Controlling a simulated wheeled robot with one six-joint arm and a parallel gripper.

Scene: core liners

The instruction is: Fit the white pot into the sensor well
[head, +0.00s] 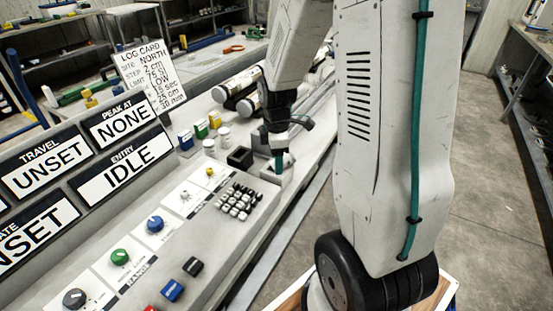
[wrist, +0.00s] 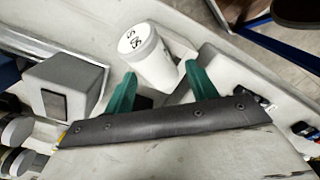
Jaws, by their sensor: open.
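A white pot (wrist: 150,58) with dark lettering on its pale lid shows in the wrist view, just beyond and between the teal fingertips of my gripper (wrist: 160,85). The fingers are open and apart, with the pot not clasped. A pale block with a dark recess lies around the pot's lower end; I cannot tell whether this is the sensor well or whether the pot is seated in it. In the head view my gripper (head: 279,160) points down at the bench's right side, by the pale fixture. The pot is not distinguishable there.
A grey block with a dark square face (wrist: 55,103) stands left of my gripper. In the head view, a dark box (head: 240,158), small white jars (head: 209,146), a keypad (head: 238,201) and large white cylinders (head: 240,88) crowd the bench. Floor lies to the right.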

